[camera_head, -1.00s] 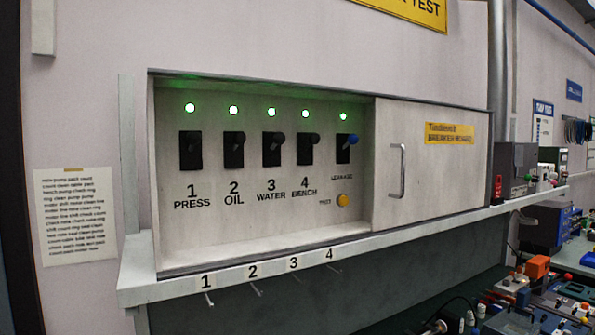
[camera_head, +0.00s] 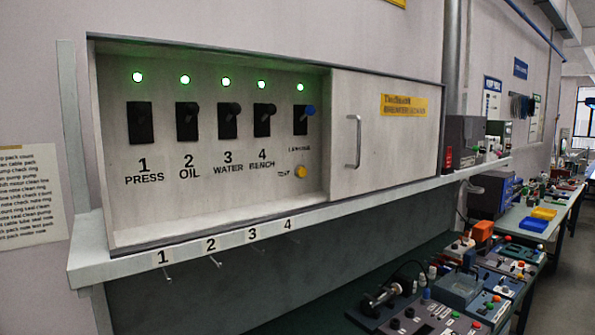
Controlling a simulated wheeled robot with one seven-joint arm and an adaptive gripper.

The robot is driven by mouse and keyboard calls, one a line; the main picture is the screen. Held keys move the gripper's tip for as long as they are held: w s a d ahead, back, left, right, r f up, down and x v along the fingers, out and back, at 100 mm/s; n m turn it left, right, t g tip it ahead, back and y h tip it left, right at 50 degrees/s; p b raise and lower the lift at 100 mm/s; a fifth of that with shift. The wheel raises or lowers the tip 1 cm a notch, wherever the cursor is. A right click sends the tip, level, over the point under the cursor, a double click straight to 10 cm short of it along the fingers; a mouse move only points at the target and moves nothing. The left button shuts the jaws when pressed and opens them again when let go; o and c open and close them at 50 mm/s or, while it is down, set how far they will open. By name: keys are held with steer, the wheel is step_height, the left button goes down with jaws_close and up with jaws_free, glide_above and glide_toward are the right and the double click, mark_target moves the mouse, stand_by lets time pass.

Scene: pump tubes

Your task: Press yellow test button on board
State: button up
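The yellow test button (camera_head: 300,171) is a small round knob at the lower right of the open part of the breaker board (camera_head: 215,205), beside the small label "TEST". Above it is a switch with a blue knob (camera_head: 309,110) under a lit green lamp. To its left are black switches (camera_head: 186,121) labelled 1 PRESS, 2 OIL, 3 WATER and 4 BENCH, each under a lit green lamp. Nothing covers the button. My gripper is not in view.
A sliding panel (camera_head: 385,165) with a grey handle (camera_head: 354,142) covers the board's right part. A numbered ledge (camera_head: 130,255) with small hooks runs below. A bench (camera_head: 270,325) with several devices stands lower right. A paper list (camera_head: 28,195) hangs at left.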

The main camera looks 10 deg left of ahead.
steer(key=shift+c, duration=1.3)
